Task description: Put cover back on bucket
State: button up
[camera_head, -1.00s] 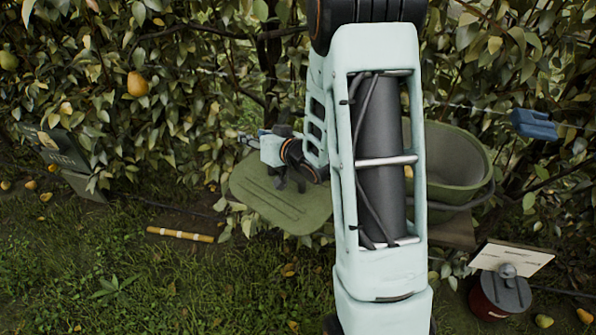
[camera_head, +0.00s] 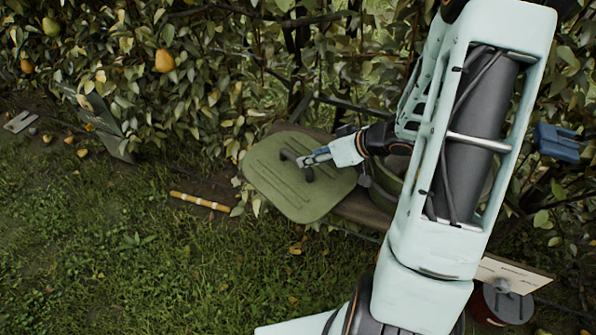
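The cover (camera_head: 276,189) is a flat olive-green rounded square with ridges and a dark handle (camera_head: 308,175). It lies at picture centre, left of the bucket. My gripper (camera_head: 306,159) reaches in from the right, its fingertips at the middle of the handle. Whether the fingers are closed around the handle is too small to tell. I cannot tell whether the cover rests on anything.
A brown board (camera_head: 362,211) shows below the bucket. A red container with a dark lid (camera_head: 503,307) and a white sign (camera_head: 515,273) stand at lower right. A blue object (camera_head: 557,142) hangs at right. Foliage fills the back.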

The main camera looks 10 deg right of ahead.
jog(key=b+x, duration=0.2)
jog(key=x, duration=0.4)
jog(key=shift+s+a+f, duration=0.1)
jog(key=shift+f, duration=0.05)
jog(key=shift+w+a+f, duration=0.2)
jog(key=shift+w, duration=0.1)
jog(key=shift+r, duration=0.1)
grip_shut()
